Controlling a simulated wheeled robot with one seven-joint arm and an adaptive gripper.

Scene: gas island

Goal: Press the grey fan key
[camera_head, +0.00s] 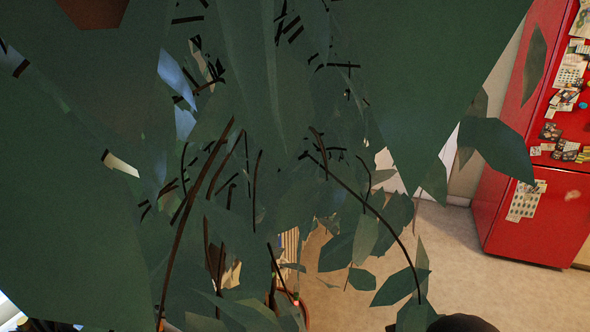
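The grey fan key does not show in the head view. My gripper cannot be made out either. Large dark green leaves fill most of the picture and hide what lies behind them. A dark rounded shape (462,323) shows at the bottom edge, right of the middle; I cannot tell what it is.
A leafy plant (230,70) with thin brown stems stands very close to the camera. A red fridge (545,215) with papers and magnets on it stands at the right. Bare beige floor (480,265) shows at the lower right.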

